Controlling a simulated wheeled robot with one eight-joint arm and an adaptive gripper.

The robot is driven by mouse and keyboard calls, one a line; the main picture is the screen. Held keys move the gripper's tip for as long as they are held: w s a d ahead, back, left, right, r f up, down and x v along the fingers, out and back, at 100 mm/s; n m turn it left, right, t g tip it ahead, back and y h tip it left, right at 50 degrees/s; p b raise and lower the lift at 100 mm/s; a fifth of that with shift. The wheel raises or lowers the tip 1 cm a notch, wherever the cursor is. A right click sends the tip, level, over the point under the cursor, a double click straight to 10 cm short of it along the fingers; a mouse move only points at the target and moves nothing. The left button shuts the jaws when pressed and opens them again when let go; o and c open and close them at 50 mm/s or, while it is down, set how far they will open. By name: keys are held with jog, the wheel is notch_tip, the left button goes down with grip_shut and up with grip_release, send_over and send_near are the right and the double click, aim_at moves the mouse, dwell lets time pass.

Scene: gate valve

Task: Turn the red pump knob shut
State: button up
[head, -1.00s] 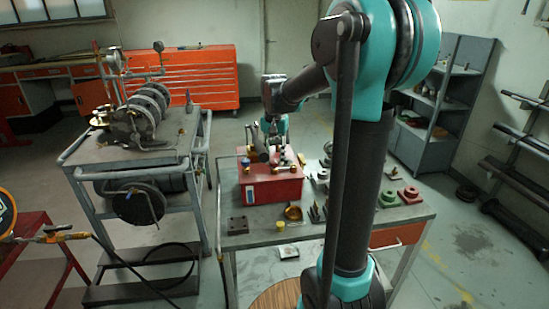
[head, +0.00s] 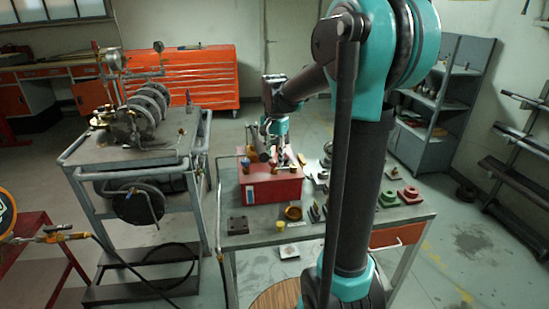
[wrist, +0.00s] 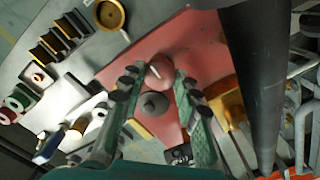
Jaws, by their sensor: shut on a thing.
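The red knob (wrist: 159,70) shows in the wrist view as a small rounded red piece between the tips of my gripper (wrist: 157,80). My gripper's two green-and-black fingers are closed in on the knob from both sides. A dark grey round piece (wrist: 154,104) lies between the fingers, nearer the palm. The knob is over the red pump box (wrist: 205,55). In the head view the red box (head: 272,189) stands on the workbench under my gripper (head: 281,163). The knob cannot be made out there, and the fingertips are small and unclear.
A dark cylinder (wrist: 248,80) stands close to the right of the fingers in the wrist view. A cart with machinery (head: 130,155) stands left.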

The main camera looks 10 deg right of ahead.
aim_at(275, 160)
jog(key=o, duration=1.2)
jog(key=shift+c, duration=0.2)
notch_tip(275, 160, up, 12)
